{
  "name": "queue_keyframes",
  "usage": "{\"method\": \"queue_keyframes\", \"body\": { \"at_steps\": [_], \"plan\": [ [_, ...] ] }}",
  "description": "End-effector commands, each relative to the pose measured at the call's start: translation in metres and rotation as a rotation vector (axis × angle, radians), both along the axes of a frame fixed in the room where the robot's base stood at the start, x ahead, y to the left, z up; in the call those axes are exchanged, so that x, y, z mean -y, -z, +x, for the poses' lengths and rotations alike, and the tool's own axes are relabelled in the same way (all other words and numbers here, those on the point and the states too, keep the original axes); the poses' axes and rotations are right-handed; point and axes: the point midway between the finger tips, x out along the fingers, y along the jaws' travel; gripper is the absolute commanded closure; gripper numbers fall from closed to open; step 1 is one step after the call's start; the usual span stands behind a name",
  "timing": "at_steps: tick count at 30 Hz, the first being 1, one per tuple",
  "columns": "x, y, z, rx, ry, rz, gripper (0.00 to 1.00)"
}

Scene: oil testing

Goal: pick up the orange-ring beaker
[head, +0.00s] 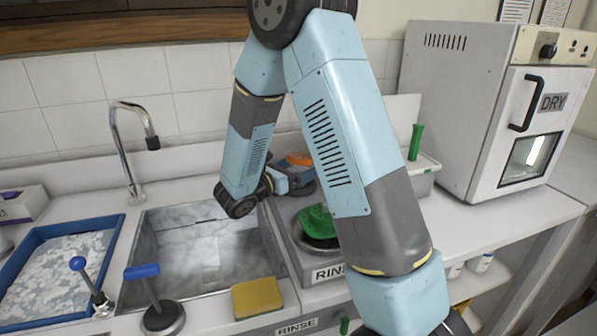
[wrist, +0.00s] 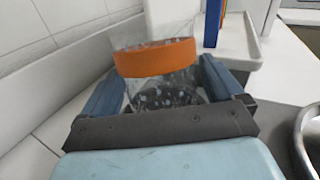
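The orange-ring beaker is a clear glass with a broad orange band (wrist: 155,58). In the wrist view it sits between the two fingers of my gripper (wrist: 165,85), with its lower part low between them. One finger is close along each side of the glass; I cannot tell whether both press on it. In the head view the orange band (head: 299,159) shows just beyond my gripper (head: 290,178), behind the sink's right edge and partly hidden by my arm. The beaker's base is not clear in either view.
A green item (head: 318,222) lies in a round metal basin right of the sink (head: 205,245). A green-handled item (head: 415,142) stands in a white box near the drying oven (head: 490,110). The faucet (head: 130,145) rises behind the sink. A yellow sponge (head: 257,298) lies at the front.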

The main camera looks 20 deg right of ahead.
Motion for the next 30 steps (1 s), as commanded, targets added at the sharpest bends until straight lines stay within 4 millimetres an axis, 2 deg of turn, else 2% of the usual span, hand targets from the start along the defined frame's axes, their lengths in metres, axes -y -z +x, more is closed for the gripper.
{"method": "queue_keyframes", "body": {
  "at_steps": [2, 15, 25, 30],
  "plan": [
    [0.000, 0.000, 0.000, 0.000, 0.000, 0.000, 0.13],
    [-0.001, 0.000, 0.000, 0.000, -0.001, 0.000, 0.56],
    [-0.001, -0.003, 0.000, 0.001, -0.002, 0.001, 0.57],
    [-0.001, -0.019, 0.000, 0.004, -0.002, 0.001, 0.57]
  ]
}}
